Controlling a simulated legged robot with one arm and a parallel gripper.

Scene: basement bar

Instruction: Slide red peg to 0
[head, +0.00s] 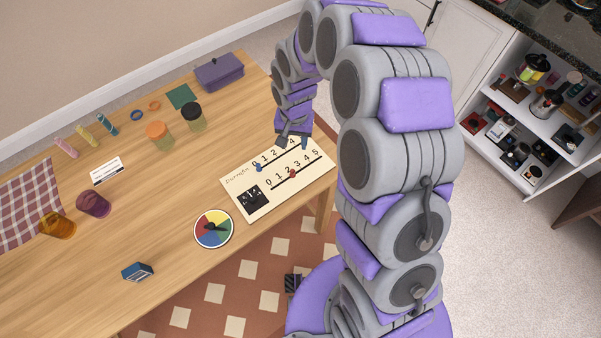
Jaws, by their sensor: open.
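A cream score board (237,184) lies on the wooden table near its right end, with two numbered slots. The red peg (292,174) stands in the slot nearer the table's front edge, around the 2 mark. That slot's 0 is at its left end. A blue peg (258,167) stands near 0 on the other slot. My gripper (294,143) is open over the far right part of the board, beyond the red peg and apart from it. It covers part of the far slot's upper numbers. Its exact height above the board is hard to tell.
A coloured spinner disc (214,229) lies left of the board. The purple case (219,71) sits at the back.

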